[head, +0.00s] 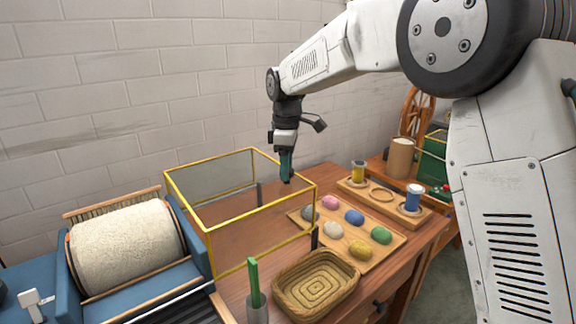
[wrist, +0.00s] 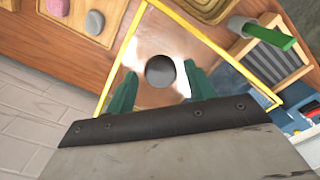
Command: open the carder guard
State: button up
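The carder's cream drum (head: 127,247) sits in a blue frame at the left and shows bare, with no cover over it. The carder guard, a see-through box with yellow edges (head: 262,208), stands to its right over the wooden table. My gripper (head: 287,178) points down at the guard's far right side. In the wrist view my gripper (wrist: 160,88) has its two green fingers apart. A dark grey round thing (wrist: 160,71) shows between them; I cannot tell if they touch it. The guard's yellow edges (wrist: 195,38) surround it there.
A woven basket (head: 315,284) and a cup with a green stick (head: 254,284) stand in front of the guard. A board of coloured wool balls (head: 372,255) and a rack with yellow and blue spools (head: 386,197) lie to the right. A brick wall rises behind.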

jog(key=shift+d, duration=0.1)
notch_tip(320, 180, up, 8)
jog(key=shift+f, duration=0.1)
dwell(0.5)
jog(key=shift+f+m, duration=0.3)
jog(key=shift+m, duration=0.4)
jog(key=s+f+m, duration=0.1)
jog(key=s+d+f, duration=0.1)
jog(key=s+d+f+m, duration=0.1)
jog(key=s, duration=0.1)
jog(key=shift+s+m+g, duration=0.1)
jog(key=shift+m+g, duration=0.2)
jog(key=shift+g, duration=0.1)
jog(key=s+d+m, duration=0.3)
jog(key=s+d, duration=0.3)
jog(key=s, duration=0.6)
jog(key=s+d+f+m+t, duration=0.1)
jog(key=s+d+m, duration=0.3)
jog(key=s, duration=0.9)
jog(key=s+d+f+m+t, duration=0.1)
jog(key=s+d+m, duration=0.3)
jog(key=s+d, duration=0.4)
jog(key=s, duration=0.4)
jog(key=shift+s, duration=0.25)
